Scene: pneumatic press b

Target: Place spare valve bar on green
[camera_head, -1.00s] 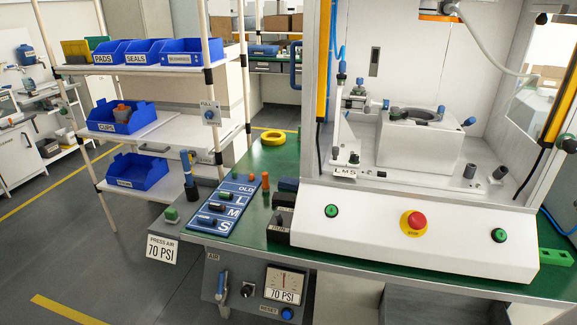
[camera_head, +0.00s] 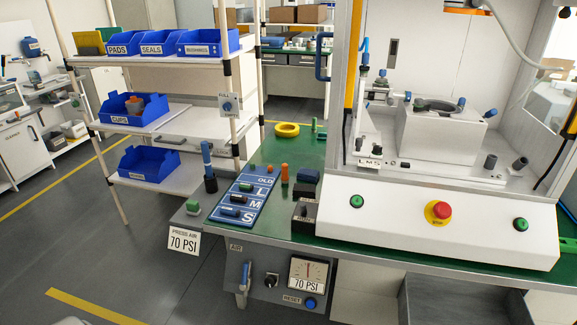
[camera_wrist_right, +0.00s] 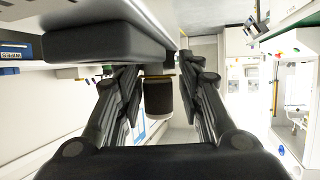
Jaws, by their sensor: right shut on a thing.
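In the right wrist view the two dark fingers of my right gripper (camera_wrist_right: 160,85) stand either side of a dark cylinder (camera_wrist_right: 158,98) with a tan band at its upper end. The gripper is shut on this cylinder; I cannot tell whether it is the spare valve bar. In the head view the green worktop (camera_head: 300,150) carries a blue board (camera_head: 226,226) marked OLD, L, M and S. Small dark bars lie on its L (camera_head: 247,187), M (camera_head: 239,198) and S (camera_head: 230,212) rows. Neither gripper shows in the head view.
A dark slab (camera_wrist_right: 110,42) is close to the fingers in the wrist view. The press housing (camera_head: 430,228) with a red stop button (camera_head: 438,211) fills the worktop's right. A yellow ring (camera_head: 287,129) lies behind the board. A shelf rack (camera_head: 155,123) with blue bins stands left.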

